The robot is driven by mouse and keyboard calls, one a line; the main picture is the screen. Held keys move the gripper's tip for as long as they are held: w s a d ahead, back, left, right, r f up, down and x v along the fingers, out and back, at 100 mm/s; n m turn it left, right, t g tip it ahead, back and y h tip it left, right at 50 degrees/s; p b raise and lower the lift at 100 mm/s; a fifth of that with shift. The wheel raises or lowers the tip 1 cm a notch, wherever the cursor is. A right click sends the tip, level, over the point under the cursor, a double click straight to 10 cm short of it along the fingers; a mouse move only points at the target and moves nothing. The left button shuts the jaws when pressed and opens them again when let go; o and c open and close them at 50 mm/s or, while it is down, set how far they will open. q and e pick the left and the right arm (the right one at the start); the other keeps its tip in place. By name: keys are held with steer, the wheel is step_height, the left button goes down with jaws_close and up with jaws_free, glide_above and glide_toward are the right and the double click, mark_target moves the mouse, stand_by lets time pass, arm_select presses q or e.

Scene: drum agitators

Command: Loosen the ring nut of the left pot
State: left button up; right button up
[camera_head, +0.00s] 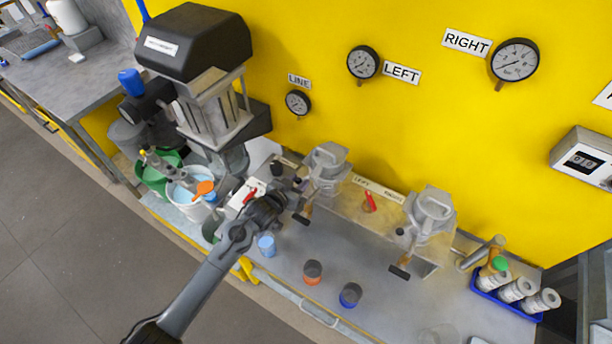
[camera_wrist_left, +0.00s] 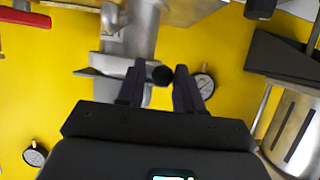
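The left pot (camera_head: 328,166) is a grey metal pot by the yellow wall, partly hidden by my left gripper in the head view. In the left wrist view, grey metal of a pot (camera_wrist_left: 130,35) fills the upper middle, with a flat flange or ring with side lugs (camera_wrist_left: 105,70). A dark round knob (camera_wrist_left: 162,76) shows between my left fingertips. My left gripper (camera_head: 290,190), also in the left wrist view (camera_wrist_left: 160,80), is open, its fingers on either side of the knob. I cannot tell if they touch it. My right gripper is not in view.
The right pot (camera_head: 430,214) stands to the right on the steel counter. A blue cup (camera_head: 266,245), an orange-based cup (camera_head: 313,271) and a dark blue cup (camera_head: 350,294) stand in front. A large mixer (camera_head: 205,80) and buckets (camera_head: 190,203) crowd the left. A blue tray (camera_head: 482,290) holds jars.

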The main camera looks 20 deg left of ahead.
arm_select(q)
steer(key=shift+a, duration=0.1)
steer(key=shift+c, duration=0.8)
steer(key=shift+a, duration=0.1)
steer(key=shift+s+d+p, duration=0.2)
steer(key=shift+d+p, duration=0.1)
steer(key=shift+p, duration=0.05)
steer(key=shift+s+d, duration=0.35)
steer(key=shift+c, duration=0.4)
steer(key=shift+s+d, duration=0.1)
